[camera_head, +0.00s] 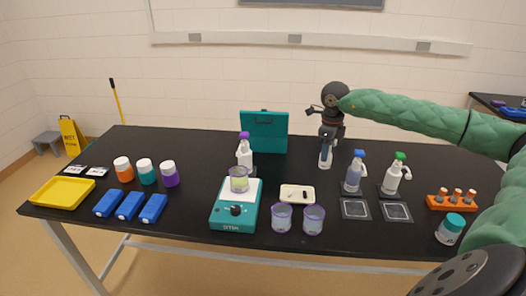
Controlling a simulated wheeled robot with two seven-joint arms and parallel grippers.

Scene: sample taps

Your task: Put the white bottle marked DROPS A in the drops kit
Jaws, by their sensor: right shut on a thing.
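My right gripper (327,146) reaches in from the right over the back of the black table and points down. It is shut on a small white bottle (325,160), whose upper part the fingers hide. The bottle looks upright; its marking is too small to read, and I cannot tell whether it touches the table. A teal case (264,131) with a raised lid stands at the back, left of the gripper; it may be the drops kit, but no label is legible. My left gripper is not in view.
A teal scale (235,216) carrying a beaker, a small white tray (297,194) and two purple-rimmed cups (282,218) stand in front. Blue-topped (355,174) and green-topped (392,178) spray bottles stand at the right. The table between case and gripper looks clear.

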